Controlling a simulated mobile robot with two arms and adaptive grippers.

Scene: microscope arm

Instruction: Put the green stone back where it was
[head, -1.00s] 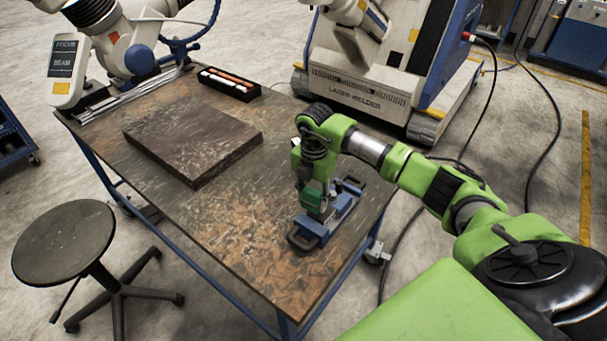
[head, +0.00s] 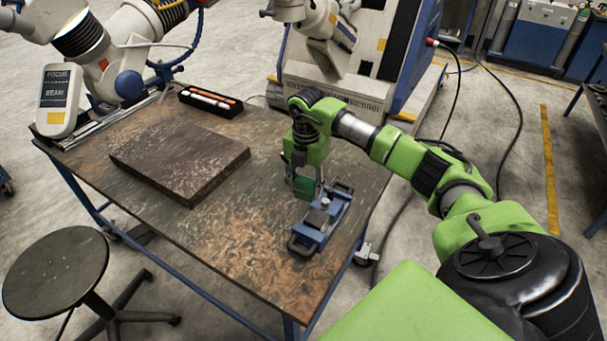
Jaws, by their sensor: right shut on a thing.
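The green stone (head: 304,187) is a dark green block at the tip of my right gripper (head: 302,174), which is shut on it. They are at the left far side of a blue holder (head: 325,229) on the table; I cannot tell exactly how high the stone is above the tabletop. The holder has a grey top and a small knob. A black tray (head: 231,111) with white and orange sticks lies at the table's back edge. My left gripper is not in view.
A thick dark slab (head: 180,160) lies on the worn table (head: 170,218), between the tray and the near edge. A white arm with a focus and beam panel (head: 60,97) stands at the back left. A laser welder (head: 335,90) stands behind the table. A stool (head: 55,272) is at front left.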

